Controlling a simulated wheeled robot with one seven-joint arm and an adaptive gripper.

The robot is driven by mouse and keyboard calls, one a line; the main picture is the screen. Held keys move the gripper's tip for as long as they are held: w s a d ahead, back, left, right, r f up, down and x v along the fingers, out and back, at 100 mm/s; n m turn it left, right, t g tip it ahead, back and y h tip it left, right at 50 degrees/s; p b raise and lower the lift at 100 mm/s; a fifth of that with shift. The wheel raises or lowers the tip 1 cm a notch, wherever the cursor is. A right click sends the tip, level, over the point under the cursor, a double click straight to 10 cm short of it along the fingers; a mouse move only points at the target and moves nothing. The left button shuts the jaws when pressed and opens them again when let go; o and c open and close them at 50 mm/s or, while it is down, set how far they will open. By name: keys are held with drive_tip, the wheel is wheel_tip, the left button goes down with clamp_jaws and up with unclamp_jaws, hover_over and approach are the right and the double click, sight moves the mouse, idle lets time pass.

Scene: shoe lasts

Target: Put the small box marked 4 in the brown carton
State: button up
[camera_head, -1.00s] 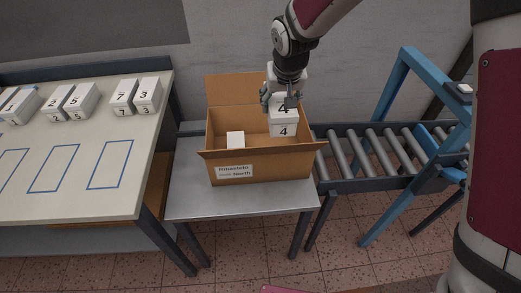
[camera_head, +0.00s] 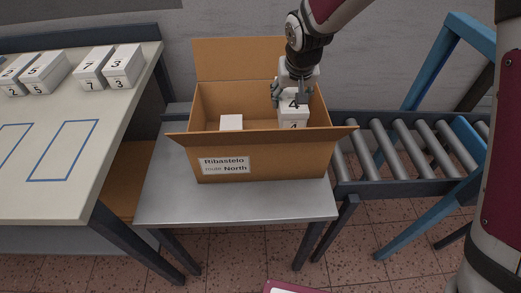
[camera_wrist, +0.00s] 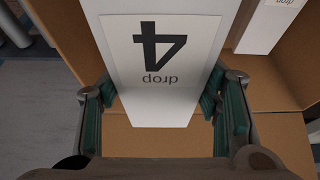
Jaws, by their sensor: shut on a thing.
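The small white box marked 4 (camera_head: 293,113) is in my gripper (camera_head: 291,95), which is shut on it. In the wrist view the box (camera_wrist: 155,55) sits between the two green-padded fingers of my gripper (camera_wrist: 165,105), with its label "4 drop" upside down. The brown carton (camera_head: 262,157) stands open with its flaps out, labelled "Ribastelo North". The box is inside the carton's opening at the right, its lower part hidden behind the front wall. I cannot tell whether it touches the carton's bottom.
Another white box (camera_head: 231,122) is in the carton at the left. The carton stands on a grey metal table (camera_head: 160,200). A roller conveyor (camera_head: 410,150) is at the right. A pale table (camera_head: 80,130) at the left holds several numbered white boxes (camera_head: 122,66).

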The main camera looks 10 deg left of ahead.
wheel_tip(320, 180, down, 10)
drive_tip(key=shift+w+f+b, duration=0.1)
drive_tip(key=shift+f+b, duration=0.1)
drive_tip(key=shift+b, duration=0.55)
drive_tip(key=shift+f+b, duration=0.5)
drive_tip(key=shift+f, duration=0.15)
drive_tip(key=o, duration=1.3)
